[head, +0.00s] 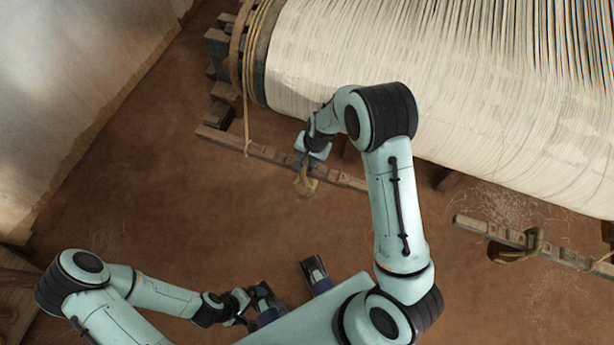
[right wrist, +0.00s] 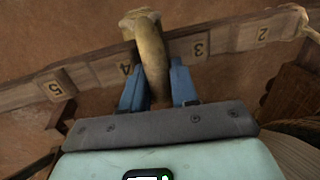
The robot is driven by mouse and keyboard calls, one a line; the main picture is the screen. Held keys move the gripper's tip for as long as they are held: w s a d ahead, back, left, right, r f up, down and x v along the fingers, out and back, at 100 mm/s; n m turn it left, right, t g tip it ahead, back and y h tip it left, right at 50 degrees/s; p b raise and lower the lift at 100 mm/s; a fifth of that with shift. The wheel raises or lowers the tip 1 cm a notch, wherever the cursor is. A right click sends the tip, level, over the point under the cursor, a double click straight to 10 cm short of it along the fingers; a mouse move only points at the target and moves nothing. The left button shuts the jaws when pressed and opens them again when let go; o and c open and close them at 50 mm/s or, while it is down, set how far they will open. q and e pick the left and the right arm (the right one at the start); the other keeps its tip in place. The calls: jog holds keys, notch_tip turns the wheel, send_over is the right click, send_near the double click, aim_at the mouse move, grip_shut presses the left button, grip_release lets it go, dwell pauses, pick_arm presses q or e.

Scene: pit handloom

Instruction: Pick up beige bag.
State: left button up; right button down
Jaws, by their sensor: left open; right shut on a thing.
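The beige bag (head: 305,184) is a small tan thing at the tip of my right gripper (head: 306,166) in the head view. In the right wrist view the bag (right wrist: 151,52) stands between the two blue fingers of my right gripper (right wrist: 158,84), with its paler end pointing away from me. The right gripper is shut on it. The bag overlaps the numbered wooden rail behind it; whether it touches the rail or floor I cannot tell. My left gripper (head: 262,305) is open and empty at the bottom of the head view, well apart from the bag.
The numbered wooden rail (right wrist: 220,40) also runs in front of the loom in the head view (head: 262,151). A big roll of pale warp threads (head: 470,110) fills the upper right. Another rail (head: 478,225) with a rope coil (head: 532,243) lies at right. Brown floor (head: 190,200) is clear at left.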

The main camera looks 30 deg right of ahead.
jog(key=shift+w+r, duration=0.1)
jog(key=shift+r, duration=0.1)
jog(key=shift+r+p, duration=0.35)
jog(key=shift+r, duration=1.45)
jog(key=shift+s+d+f, duration=0.1)
jog(key=shift+s+f, duration=0.05)
jog(key=shift+s, duration=0.6)
pick_arm(q)
jog(key=shift+f+b, duration=0.35)
jog(key=shift+b, duration=0.45)
pick_arm(e)
jog(key=s+d, duration=0.2)
jog(key=s, duration=1.4)
jog(key=shift+s+d, duration=0.2)
jog(key=shift+s, duration=0.05)
jog(key=shift+w, duration=0.15)
